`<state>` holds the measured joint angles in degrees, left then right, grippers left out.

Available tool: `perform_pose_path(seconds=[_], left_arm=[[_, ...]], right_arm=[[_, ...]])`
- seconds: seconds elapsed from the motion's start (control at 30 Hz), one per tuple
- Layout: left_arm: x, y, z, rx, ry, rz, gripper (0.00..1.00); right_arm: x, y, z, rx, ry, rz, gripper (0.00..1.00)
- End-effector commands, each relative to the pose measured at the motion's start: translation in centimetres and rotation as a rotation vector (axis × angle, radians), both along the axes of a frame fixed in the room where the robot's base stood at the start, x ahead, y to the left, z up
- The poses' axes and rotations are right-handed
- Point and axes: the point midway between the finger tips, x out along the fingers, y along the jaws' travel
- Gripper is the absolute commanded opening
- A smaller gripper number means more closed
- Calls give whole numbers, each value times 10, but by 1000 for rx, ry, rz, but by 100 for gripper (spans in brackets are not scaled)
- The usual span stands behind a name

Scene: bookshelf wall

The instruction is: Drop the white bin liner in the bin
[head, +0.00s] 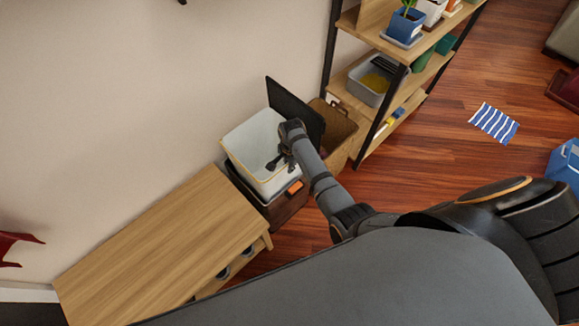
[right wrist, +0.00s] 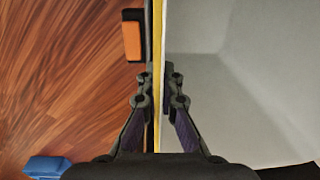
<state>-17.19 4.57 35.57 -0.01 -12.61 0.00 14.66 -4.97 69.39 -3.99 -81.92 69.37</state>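The white bin liner (head: 250,143), an open box with a yellow rim, stands partly above the dark brown bin (head: 285,208). Its lower part is hidden, so I cannot tell how far inside it is. The bin's black lid (head: 293,108) stands open behind it. My right gripper (head: 282,160) reaches down at the liner's right side. In the right wrist view the fingers (right wrist: 159,90) are closed on either side of the liner's wall (right wrist: 205,85), one inside and one outside. My left gripper does not show.
A wooden bench (head: 165,245) stands left of the bin. A woven basket (head: 335,125) and a shelf unit (head: 365,40) with pots stand to the right. An orange tab (head: 294,187) is on the bin's front.

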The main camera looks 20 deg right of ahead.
Motion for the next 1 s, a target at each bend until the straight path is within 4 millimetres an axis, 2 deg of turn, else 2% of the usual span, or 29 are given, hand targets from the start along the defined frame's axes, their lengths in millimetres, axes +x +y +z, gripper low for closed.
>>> perform_pose_path(seconds=[0.03,0.27,0.63,0.77,1.0], left_arm=[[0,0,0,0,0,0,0],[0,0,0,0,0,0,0],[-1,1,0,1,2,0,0],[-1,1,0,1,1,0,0],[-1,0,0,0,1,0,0]], right_arm=[[0,0,0,0,0,0,0],[0,0,0,0,0,0,31],[0,0,5,0,0,0,32],[-1,0,29,1,-3,-1,32],[-2,-1,87,1,-4,0,32]])
